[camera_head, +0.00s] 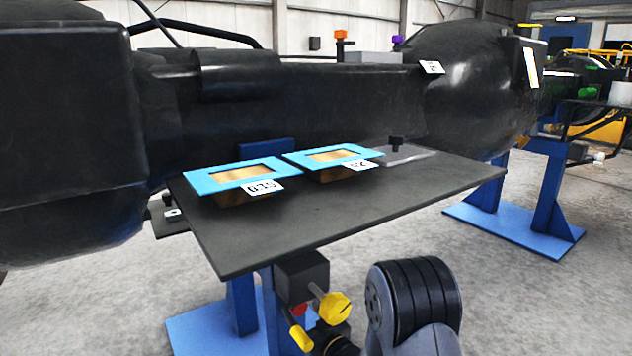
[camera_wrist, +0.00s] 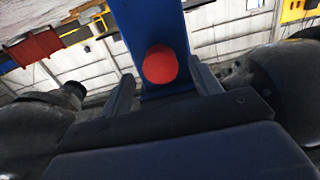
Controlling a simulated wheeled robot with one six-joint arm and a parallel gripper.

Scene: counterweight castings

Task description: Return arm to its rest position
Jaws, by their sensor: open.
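My gripper (camera_wrist: 164,88) shows in the wrist view with its two dark fingers apart. A red round knob or button (camera_wrist: 160,65) shows between the fingers, in front of a blue post (camera_wrist: 150,25). I cannot tell how far the fingers are from it, but they do not close on it. In the head view my grey and black arm joint (camera_head: 412,300) is at the bottom, right of centre, below the table's front edge. My gripper's fingers cannot be made out in the head view.
A dark table (camera_head: 300,240) holds two blue-framed trays (camera_head: 212,180) (camera_head: 300,158) with labels. Below its front edge are a black box (camera_head: 302,275) and yellow knobs (camera_head: 335,307), close left of my arm. A large black casting (camera_head: 320,100) stands behind. Floor at right is clear.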

